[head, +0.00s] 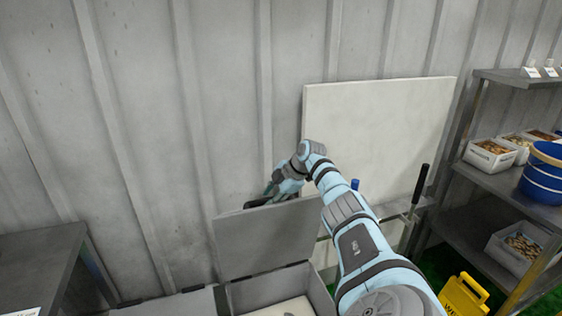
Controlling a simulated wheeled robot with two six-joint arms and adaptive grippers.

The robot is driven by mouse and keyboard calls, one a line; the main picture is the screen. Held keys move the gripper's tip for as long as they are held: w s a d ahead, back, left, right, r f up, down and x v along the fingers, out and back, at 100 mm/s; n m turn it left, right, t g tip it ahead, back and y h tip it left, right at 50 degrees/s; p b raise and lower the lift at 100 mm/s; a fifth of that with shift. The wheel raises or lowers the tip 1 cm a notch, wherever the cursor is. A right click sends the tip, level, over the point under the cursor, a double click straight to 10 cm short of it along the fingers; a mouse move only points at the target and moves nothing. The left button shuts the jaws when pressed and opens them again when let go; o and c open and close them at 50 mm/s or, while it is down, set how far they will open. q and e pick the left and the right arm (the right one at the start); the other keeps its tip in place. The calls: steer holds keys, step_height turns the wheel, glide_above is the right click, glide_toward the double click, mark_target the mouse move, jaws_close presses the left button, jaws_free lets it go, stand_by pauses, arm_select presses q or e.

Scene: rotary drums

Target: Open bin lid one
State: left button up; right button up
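A grey bin (318,291) stands at the bottom centre, its top open and something whitish inside. Its grey lid (262,243) stands raised at the back of the bin, leaning towards the wall. My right arm comes in from the bottom right. My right gripper (271,193) is at the lid's upper edge, with its dark fingers partly hidden. I cannot tell whether it touches the lid or how far its fingers are apart. My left gripper is not in view.
A flat grey lid or top (172,304) lies left of the open bin. A dark table (38,262) is at the left. A pale board (385,125) stands against the corrugated wall. Shelves (490,170) with boxes and a blue bucket (543,172) are right, near a yellow sign (462,299).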

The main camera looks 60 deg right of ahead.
steer(key=v, duration=1)
steer(key=shift+a, duration=0.2)
steer(key=shift+w+d+f, duration=0.1)
steer(key=shift+w+f, duration=0.15)
steer(key=shift+s+r, duration=0.1)
